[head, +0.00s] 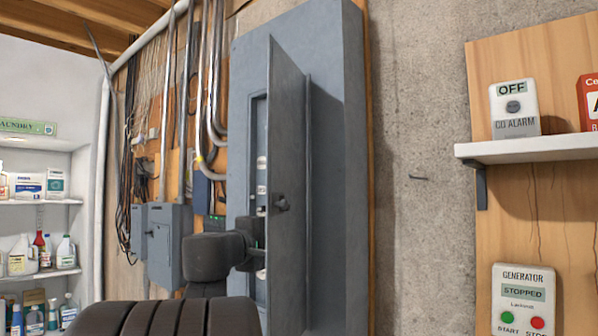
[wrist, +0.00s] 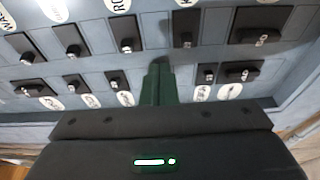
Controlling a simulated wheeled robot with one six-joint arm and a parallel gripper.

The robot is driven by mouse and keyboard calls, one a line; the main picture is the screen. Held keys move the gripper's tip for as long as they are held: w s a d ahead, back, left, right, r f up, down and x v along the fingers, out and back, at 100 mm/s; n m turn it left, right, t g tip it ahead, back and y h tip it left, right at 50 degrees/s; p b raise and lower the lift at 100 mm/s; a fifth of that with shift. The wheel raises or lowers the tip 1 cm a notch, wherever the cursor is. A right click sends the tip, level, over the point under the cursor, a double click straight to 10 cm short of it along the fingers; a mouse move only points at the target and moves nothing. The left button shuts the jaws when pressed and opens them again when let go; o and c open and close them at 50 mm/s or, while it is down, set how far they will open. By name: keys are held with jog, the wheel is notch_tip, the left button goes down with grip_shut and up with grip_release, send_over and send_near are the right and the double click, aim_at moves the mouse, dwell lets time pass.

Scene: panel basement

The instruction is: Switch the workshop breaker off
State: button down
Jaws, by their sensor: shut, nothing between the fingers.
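The grey breaker panel (head: 345,150) is on the concrete wall in the head view, its door (head: 287,160) swung partly open. My gripper (wrist: 158,72) is shut and empty inside the panel, its fingers pointing at the breakers. In the wrist view an upper row of black breakers (wrist: 122,36) and a lower row (wrist: 117,80) show, with white oval labels. The fingers cover part of the lower row. The labels are cut off or too small to read in full, so I cannot tell which breaker is the workshop one. The door hides most breakers in the head view.
Grey boxes (head: 165,245) and metal conduits (head: 170,100) are left of the panel. A wooden board at right carries a shelf (head: 530,148) with a CO alarm (head: 514,108), and a generator control box (head: 523,300) below. Laundry shelves (head: 40,202) stand far left.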

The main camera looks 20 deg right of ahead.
jog(key=shift+w+a, duration=0.3)
jog(key=shift+w, duration=0.15)
dwell(0.3)
jog(key=shift+s+d+b, duration=0.15)
jog(key=shift+s+b, duration=0.1)
jog(key=shift+b, duration=0.05)
dwell(0.4)
jog(key=s+a+b, duration=0.1)
jog(key=s+a, duration=0.3)
jog(key=a, duration=0.2)
jog(key=shift+b, duration=0.4)
jog(key=shift+d, duration=0.1)
jog(key=s+d+p+x, duration=0.1)
jog(key=p+x, duration=0.1)
jog(key=x, duration=0.5)
jog(key=shift+s, duration=0.1)
dwell(0.5)
